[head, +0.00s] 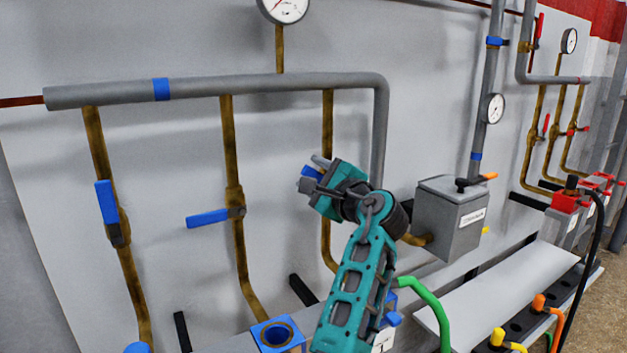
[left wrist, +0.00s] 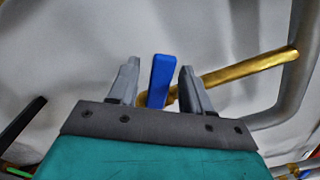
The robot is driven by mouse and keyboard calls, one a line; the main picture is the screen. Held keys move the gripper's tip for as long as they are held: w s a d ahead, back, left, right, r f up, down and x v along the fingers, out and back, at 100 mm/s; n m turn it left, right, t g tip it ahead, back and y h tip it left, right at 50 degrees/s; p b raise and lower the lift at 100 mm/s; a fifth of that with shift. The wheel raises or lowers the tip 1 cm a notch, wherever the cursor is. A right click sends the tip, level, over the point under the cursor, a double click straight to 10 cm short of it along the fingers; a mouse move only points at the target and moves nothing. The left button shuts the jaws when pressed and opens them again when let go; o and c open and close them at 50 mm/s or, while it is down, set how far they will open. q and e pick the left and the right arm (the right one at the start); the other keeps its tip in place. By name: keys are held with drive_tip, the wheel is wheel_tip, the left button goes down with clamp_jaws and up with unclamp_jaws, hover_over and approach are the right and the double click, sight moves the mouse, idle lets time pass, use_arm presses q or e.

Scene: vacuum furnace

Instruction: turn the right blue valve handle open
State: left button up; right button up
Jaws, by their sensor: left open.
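The right blue valve handle (head: 310,173) is mostly hidden behind my left gripper (head: 312,175) in the head view; only a small blue part shows at the fingertips. It belongs to the rightmost of the brass pipes (head: 327,125) under the grey pipe. In the left wrist view, the blue handle (left wrist: 162,78) stands between the two fingers of my open left gripper (left wrist: 160,68), with a gap visible on both sides. A brass pipe (left wrist: 245,70) runs behind the fingers to the right. My right gripper is not in view.
The middle blue handle (head: 207,218) lies across its pipe, and the left blue handle (head: 107,202) lies along its pipe. A grey box (head: 449,218) with an orange-tipped lever is right of my gripper. A green hose (head: 428,300) curves below.

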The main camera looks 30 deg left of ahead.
use_arm(q)
drive_tip(key=shift+w+a, duration=0.15)
drive_tip(key=shift+a, duration=0.1)
clamp_jaws()
idle(0.3)
